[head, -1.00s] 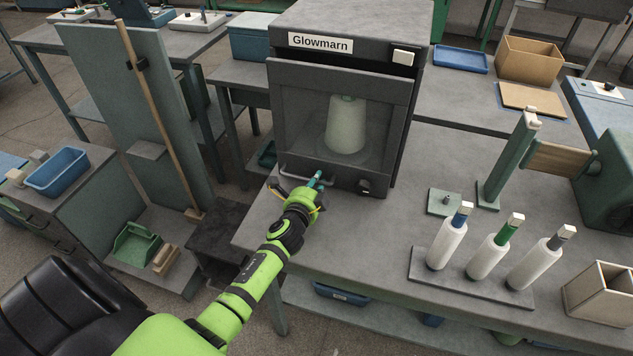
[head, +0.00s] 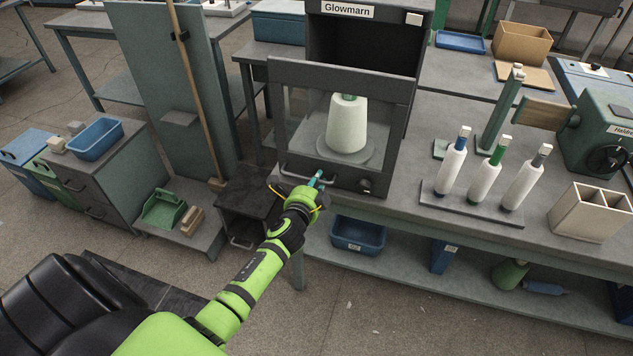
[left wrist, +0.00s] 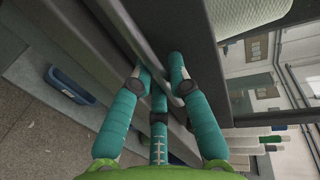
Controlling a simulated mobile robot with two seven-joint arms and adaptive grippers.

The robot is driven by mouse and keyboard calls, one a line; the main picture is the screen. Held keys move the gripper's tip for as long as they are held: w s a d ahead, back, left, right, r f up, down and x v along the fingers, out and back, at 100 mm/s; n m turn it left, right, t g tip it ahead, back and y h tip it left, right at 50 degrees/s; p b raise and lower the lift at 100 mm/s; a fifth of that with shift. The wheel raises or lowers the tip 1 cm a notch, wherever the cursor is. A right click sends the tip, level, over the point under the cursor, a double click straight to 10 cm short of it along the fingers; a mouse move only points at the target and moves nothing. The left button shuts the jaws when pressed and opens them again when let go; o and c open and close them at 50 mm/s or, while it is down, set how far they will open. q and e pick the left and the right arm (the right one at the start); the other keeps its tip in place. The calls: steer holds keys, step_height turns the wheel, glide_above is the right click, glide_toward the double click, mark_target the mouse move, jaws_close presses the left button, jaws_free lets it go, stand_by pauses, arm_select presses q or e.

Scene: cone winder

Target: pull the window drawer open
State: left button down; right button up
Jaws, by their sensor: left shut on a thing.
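The window drawer (head: 340,78) is the dark front with a clear pane on the cabinet marked Glowmarn (head: 382,14). It stands out from the cabinet, and the dark inside shows behind its top edge. A white cone (head: 347,125) stands upright on a round plate behind the pane. The bar handle (head: 287,169) runs along the drawer's lower front. My left gripper (head: 313,181) is shut on this handle, partly hiding it. In the left wrist view, the teal fingers (left wrist: 162,78) close around the grey bar. My right gripper is not in view.
A rack of bobbins (head: 470,205) and a cream divided box (head: 590,212) stand on the bench to the right. A blue bin (head: 358,235) sits on the shelf below. The floor in front of the bench is clear.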

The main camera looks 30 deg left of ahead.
arm_select(q)
steer(key=c, duration=1.4)
jaws_free()
steer(key=shift+w, duration=0.1)
steer(key=v, duration=1.2)
